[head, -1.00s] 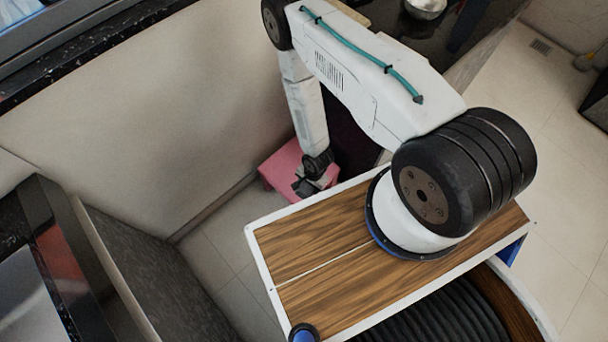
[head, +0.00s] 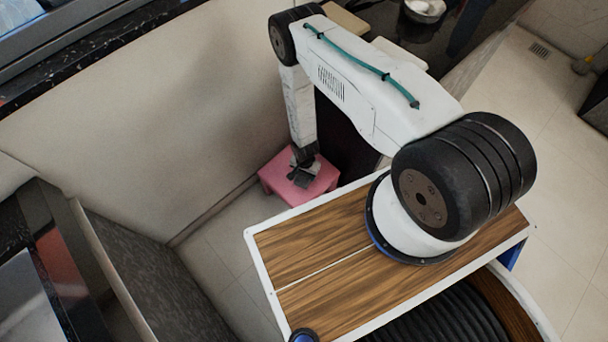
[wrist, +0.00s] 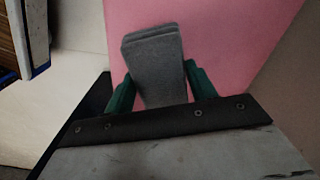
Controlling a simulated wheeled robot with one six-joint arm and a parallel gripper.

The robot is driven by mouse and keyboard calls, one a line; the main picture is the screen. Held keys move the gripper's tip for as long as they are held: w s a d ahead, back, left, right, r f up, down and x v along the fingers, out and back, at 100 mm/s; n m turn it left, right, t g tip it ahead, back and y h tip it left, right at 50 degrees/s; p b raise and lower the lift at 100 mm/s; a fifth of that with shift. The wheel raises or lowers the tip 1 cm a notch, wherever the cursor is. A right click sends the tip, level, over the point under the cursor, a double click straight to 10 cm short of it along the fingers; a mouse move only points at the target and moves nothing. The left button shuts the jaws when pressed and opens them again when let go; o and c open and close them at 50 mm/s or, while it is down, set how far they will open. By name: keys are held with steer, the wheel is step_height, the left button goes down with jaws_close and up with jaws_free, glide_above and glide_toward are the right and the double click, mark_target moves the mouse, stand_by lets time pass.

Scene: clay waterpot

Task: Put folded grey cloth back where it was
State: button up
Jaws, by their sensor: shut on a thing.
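The folded grey cloth (wrist: 155,62) is between the two green fingers of my gripper (wrist: 160,85) in the wrist view, and the gripper is shut on it. The cloth's far end reaches out past the fingertips, over a pink surface. In the head view my gripper (head: 302,172) is low at the wall, over the top of a small pink stool (head: 322,184). The stool's pink top (wrist: 235,45) also fills much of the wrist view. I cannot tell whether the cloth touches the stool.
My wooden-topped base stands in front of the stool. A pale wall (head: 190,110) rises close behind and left of it, and a dark panel (head: 345,135) is close on its right. Tiled floor (head: 215,255) is free to the left.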

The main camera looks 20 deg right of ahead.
mark_target(304, 175)
steer(key=shift+w, duration=0.35)
steer(key=f, duration=0.3)
steer(key=shift+w+d+f, duration=0.1)
steer(key=shift+w+f, duration=0.1)
steer(key=shift+f, duration=0.1)
steer(key=o, duration=1.1)
steer(key=shift+r, duration=0.15)
